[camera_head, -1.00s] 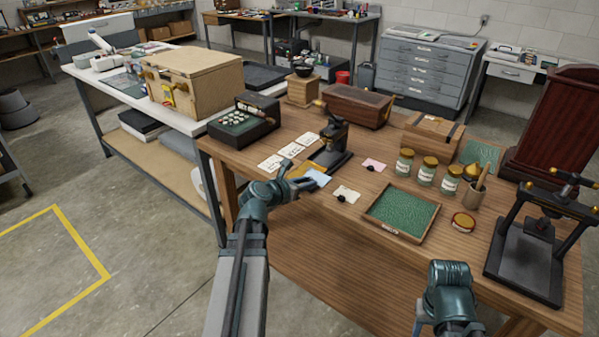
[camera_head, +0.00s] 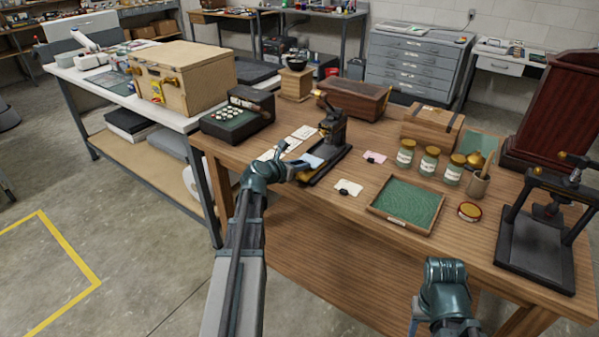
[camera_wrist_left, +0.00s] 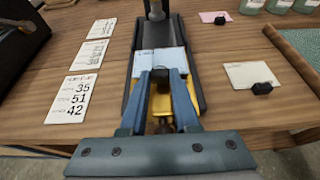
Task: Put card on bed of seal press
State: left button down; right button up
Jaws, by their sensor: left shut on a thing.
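The light blue card (camera_wrist_left: 160,62) is between the fingertips of my left gripper (camera_wrist_left: 160,76), which is shut on its near edge. In the head view the card (camera_head: 309,161) is over the near end of the black seal press (camera_head: 332,130). The press's long dark bed (camera_wrist_left: 191,55) shows on both sides of the card in the left wrist view. I cannot tell if the card touches the bed. A yellow piece lies under the fingers. My right arm (camera_head: 446,290) is at the lower right; its fingers are not clear.
Printed number cards (camera_wrist_left: 83,97) lie left of the press. A cream card (camera_head: 348,187) and a pink card (camera_head: 374,157), each with a dark piece, lie to its right. A green-lined tray (camera_head: 407,205), several jars and a larger press (camera_head: 540,240) stand further right.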

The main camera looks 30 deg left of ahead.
pick_arm(q)
jog(key=shift+f, duration=0.25)
pick_arm(e)
jog(key=shift+f, duration=0.25)
pick_arm(q)
jog(key=shift+f, duration=0.2)
jog(key=c, duration=0.7)
grip_release()
jog(key=shift+o, duration=0.2)
jog(key=shift+r, duration=0.3)
jog(key=d+p+v, duration=0.1)
jog(key=p+v, duration=0.3)
jog(key=v, duration=0.8)
jog(key=shift+a+p, duration=0.4)
jog(key=shift+a, duration=0.05)
pick_arm(e)
jog(key=shift+r, duration=2.3)
pick_arm(q)
jog(key=shift+f, duration=0.1)
